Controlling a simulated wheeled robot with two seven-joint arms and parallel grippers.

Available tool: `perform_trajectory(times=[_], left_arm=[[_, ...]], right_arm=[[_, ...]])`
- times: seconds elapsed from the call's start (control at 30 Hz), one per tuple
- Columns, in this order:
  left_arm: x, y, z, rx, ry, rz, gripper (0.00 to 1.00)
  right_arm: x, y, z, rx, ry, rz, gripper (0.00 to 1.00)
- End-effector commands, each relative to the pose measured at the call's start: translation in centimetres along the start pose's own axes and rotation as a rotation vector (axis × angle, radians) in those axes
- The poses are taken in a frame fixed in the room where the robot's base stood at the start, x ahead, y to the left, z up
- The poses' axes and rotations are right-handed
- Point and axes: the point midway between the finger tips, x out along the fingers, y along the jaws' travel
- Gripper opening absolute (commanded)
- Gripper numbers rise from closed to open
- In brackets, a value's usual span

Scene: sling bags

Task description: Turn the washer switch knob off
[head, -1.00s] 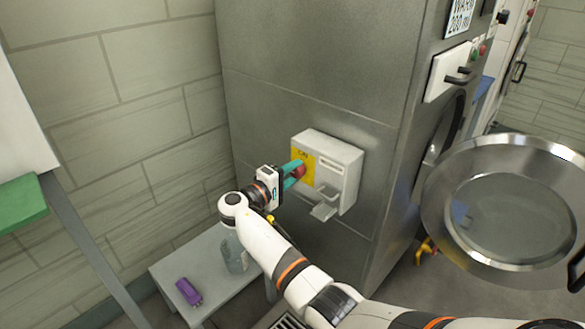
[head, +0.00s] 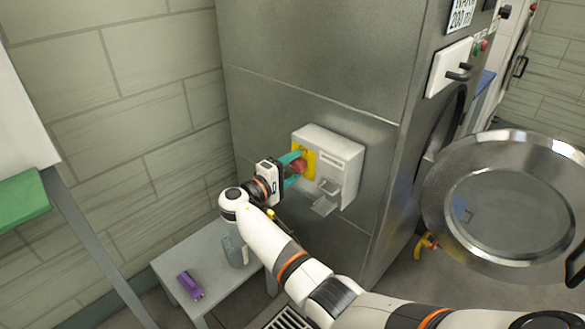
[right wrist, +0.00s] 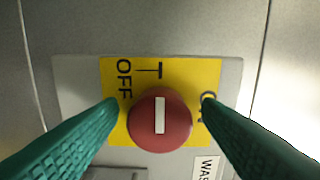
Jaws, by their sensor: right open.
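The red washer switch knob (head: 299,166) sits on a yellow plate (head: 309,158) on the white switch box (head: 345,155), fixed to the side of the steel washer. In the right wrist view the knob (right wrist: 160,121) has a white bar pointing along the image's vertical, with "OFF" at the left and a partly hidden "ON" at the right. My right gripper (right wrist: 161,107) is open, its teal fingers on either side of the knob; contact cannot be told. My right gripper also shows at the box in the head view (head: 296,168). My left gripper is not in view.
The washer's round door (head: 505,205) stands open at the right. A low grey table (head: 215,260) below the arm bears a purple item (head: 189,286) and a grey bottle (head: 235,250). A tiled wall (head: 120,110) closes off the left side.

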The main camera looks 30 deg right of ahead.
Motion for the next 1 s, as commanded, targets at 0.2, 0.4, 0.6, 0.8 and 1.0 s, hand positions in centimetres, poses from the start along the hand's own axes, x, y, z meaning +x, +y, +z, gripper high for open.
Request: perform_trajectory(times=[0.2, 0.4, 0.6, 0.8, 1.0], left_arm=[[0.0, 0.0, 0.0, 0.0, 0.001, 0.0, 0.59], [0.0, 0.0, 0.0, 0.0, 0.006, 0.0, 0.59], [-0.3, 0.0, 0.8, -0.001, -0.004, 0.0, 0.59], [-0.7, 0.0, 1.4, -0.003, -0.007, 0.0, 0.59], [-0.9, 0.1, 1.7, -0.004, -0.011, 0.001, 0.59]], right_arm=[[-0.6, 0.1, 0.0, 0.001, -0.001, 0.001, 0.59], [-4.1, 0.1, 0.1, 0.002, -0.003, 0.003, 0.59], [-8.4, 0.2, 0.1, 0.0, -0.002, 0.003, 0.59], [-11.2, 0.1, 0.1, 0.0, -0.002, 0.002, 0.59], [-12.1, 0.0, 0.0, 0.0, 0.0, 0.0, 0.59]])
